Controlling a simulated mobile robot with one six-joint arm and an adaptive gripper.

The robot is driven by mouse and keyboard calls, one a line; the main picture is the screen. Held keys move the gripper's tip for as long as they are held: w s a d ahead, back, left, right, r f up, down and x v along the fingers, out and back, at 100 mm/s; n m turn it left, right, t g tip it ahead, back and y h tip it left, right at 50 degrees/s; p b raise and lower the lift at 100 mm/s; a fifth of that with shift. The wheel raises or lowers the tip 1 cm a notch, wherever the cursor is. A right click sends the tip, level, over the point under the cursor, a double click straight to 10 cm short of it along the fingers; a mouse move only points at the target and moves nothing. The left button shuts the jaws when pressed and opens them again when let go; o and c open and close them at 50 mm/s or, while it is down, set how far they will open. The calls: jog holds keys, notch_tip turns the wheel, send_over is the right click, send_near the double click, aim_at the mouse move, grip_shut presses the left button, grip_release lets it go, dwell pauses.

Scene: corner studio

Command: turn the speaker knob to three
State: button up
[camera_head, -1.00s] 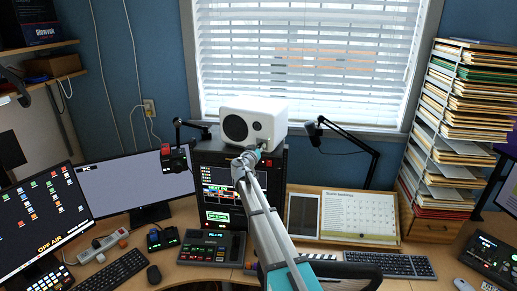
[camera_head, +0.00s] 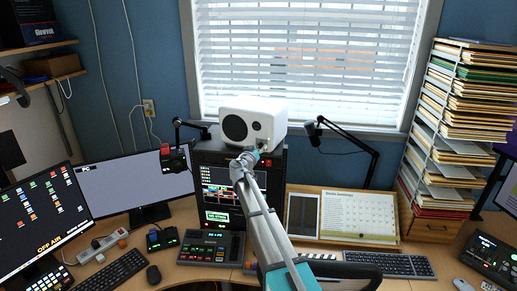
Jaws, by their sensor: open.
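The white speaker (camera_head: 236,128) stands on top of a dark rack unit at the back of the desk, below the window. Its front shows a large dark round cone and a smaller dark round part at right. My gripper (camera_head: 257,150) is at the lower right of the speaker's front, at the end of my raised arm. The speaker knob is hidden behind the gripper, and its setting cannot be read. The fingers are small in this view; the gripper is open, and I cannot tell whether it touches the knob.
A microphone on a boom arm (camera_head: 371,150) stands right of the speaker, and another dark boom arm (camera_head: 178,135) is at left. Monitors (camera_head: 125,185), a mixer (camera_head: 212,246) and a keyboard (camera_head: 390,264) crowd the desk. A tall paper stack (camera_head: 470,110) stands at right.

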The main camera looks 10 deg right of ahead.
jog(key=v, duration=1.1)
jog(key=shift+f, duration=0.1)
jog(key=s+d+f+g+y+b, duration=0.1)
jog(key=s+d+f+g+b, duration=0.1)
jog(key=s+f, duration=0.5)
jog(key=s+d+f+g+y+b, duration=0.1)
jog(key=s+d+f+g+b, duration=0.1)
jog(key=s+d+f+g, duration=0.2)
jog(key=s+d+f+g+y+b, duration=0.2)
jog(key=s+d+f+g, duration=0.2)
jog(key=s+f, duration=0.8)
jog(key=shift+s+d+g+b, duration=0.1)
jog(key=shift+s+g+b, duration=0.3)
jog(key=shift+s+g, duration=0.75)
jog(key=s+a+f+n+g+y+b, duration=0.1)
jog(key=s+a+f+y, duration=0.1)
jog(key=s, duration=0.3)
jog(key=s+a+f+n+g+y+b, duration=0.1)
jog(key=s+a+f+n+g+y, duration=0.1)
jog(key=s, duration=0.3)
jog(key=shift+y, duration=0.6)
jog(key=shift+a+f, duration=0.15)
